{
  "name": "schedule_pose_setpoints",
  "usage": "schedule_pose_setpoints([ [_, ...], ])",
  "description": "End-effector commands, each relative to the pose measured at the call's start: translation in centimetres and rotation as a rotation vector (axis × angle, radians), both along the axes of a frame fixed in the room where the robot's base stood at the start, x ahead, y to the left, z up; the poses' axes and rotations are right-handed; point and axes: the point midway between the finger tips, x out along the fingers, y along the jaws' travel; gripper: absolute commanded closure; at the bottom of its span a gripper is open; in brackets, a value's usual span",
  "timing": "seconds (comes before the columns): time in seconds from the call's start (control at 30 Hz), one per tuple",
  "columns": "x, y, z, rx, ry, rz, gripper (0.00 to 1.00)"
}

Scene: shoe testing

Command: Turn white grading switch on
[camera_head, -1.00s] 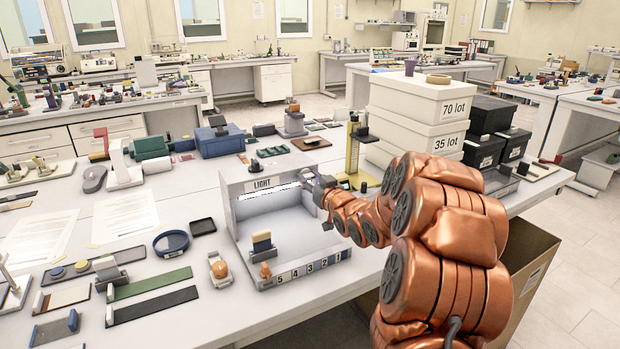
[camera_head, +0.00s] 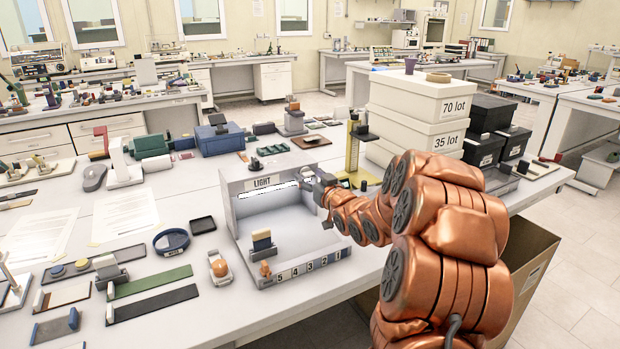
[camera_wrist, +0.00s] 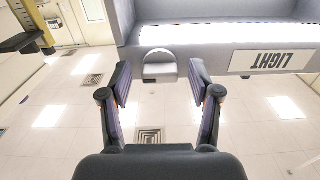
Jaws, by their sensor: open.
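The grey light box (camera_head: 240,226) stands near the front of the table. It has a LIGHT label (camera_head: 263,182) and a bright white strip under its top edge. In the wrist view the LIGHT label (camera_wrist: 274,61) is upside down. A pale, rounded switch (camera_wrist: 160,66) sticks out from the box edge there, left of the label. My gripper (camera_wrist: 161,80) is open, with one finger on each side of the switch. I see gaps between the fingers and the switch. In the head view my gripper (camera_head: 318,184) is at the box's upper right corner, and the switch cannot be made out.
A yellow stand (camera_head: 353,150) rises just behind my gripper. White lot boxes (camera_head: 405,142) and black boxes (camera_head: 483,150) stand to the right. A block (camera_head: 262,241) and a small brown piece sit inside the light box. Papers, strips and tools lie to its left.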

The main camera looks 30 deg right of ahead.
Motion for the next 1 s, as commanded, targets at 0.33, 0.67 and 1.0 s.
schedule_pose_setpoints([
  [0.33, -4.1, 0.2, -0.1, -0.001, 0.003, -0.003, 0.38],
  [0.67, -8.8, 0.7, -0.1, 0.001, 0.003, -0.003, 0.38],
  [1.0, -11.3, 0.7, 0.0, 0.002, 0.000, -0.004, 0.38],
])
